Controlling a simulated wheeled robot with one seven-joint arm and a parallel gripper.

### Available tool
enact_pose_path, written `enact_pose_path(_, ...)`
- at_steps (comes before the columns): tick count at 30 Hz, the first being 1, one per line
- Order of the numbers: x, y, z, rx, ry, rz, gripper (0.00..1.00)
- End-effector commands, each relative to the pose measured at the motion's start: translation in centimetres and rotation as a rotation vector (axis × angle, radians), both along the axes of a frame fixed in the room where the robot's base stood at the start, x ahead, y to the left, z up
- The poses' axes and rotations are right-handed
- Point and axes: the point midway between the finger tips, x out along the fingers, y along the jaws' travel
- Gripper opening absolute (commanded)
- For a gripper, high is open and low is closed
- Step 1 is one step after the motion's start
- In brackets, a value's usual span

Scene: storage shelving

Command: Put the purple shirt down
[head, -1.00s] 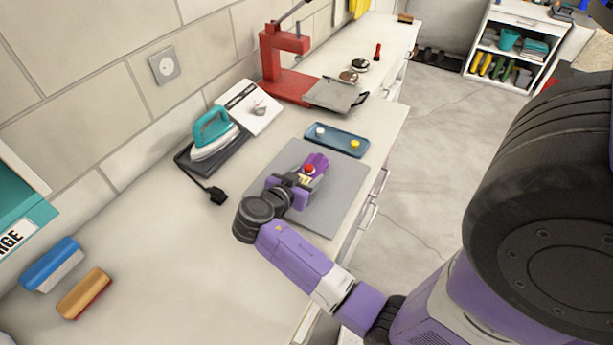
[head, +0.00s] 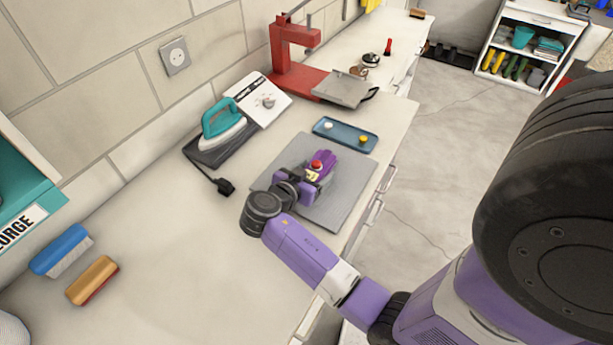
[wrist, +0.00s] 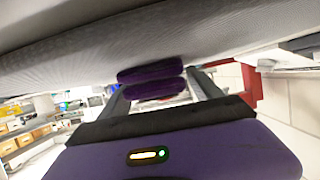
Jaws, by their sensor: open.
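The purple shirt (head: 328,157) lies folded on the grey mat (head: 342,198) on the long white counter. My gripper (head: 316,176) is low over the mat at the shirt's near side and hides part of it. In the wrist view the shirt (wrist: 150,82) shows as a folded purple bundle against the grey mat surface, between the two spread fingers of my gripper (wrist: 160,94). The gripper is open. A gap shows between the shirt and the right finger; contact at the left finger is unclear.
A blue tray (head: 345,134) with small white and yellow items lies just beyond the mat. A teal iron (head: 221,121) with a black cord stands to the left. A red press (head: 292,62) is farther back. Two brushes (head: 62,250) (head: 93,281) lie at the near left. The counter between is clear.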

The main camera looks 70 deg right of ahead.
Motion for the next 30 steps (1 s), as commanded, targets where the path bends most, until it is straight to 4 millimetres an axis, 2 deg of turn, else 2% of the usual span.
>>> enact_pose_path(5, 0.6, 2.1, 0.8, -0.002, -0.003, 0.004, 0.74)
enact_pose_path(12, 1.8, 6.7, 2.8, -0.001, -0.004, 0.004, 0.74)
enact_pose_path(18, 2.4, 9.5, 4.1, -0.001, -0.001, 0.003, 0.74)
enact_pose_path(24, 2.6, 10.7, 4.7, 0.0, -0.001, 0.0, 0.74)
enact_pose_path(30, 2.6, 10.8, 4.7, 0.0, -0.001, -0.001, 0.74)
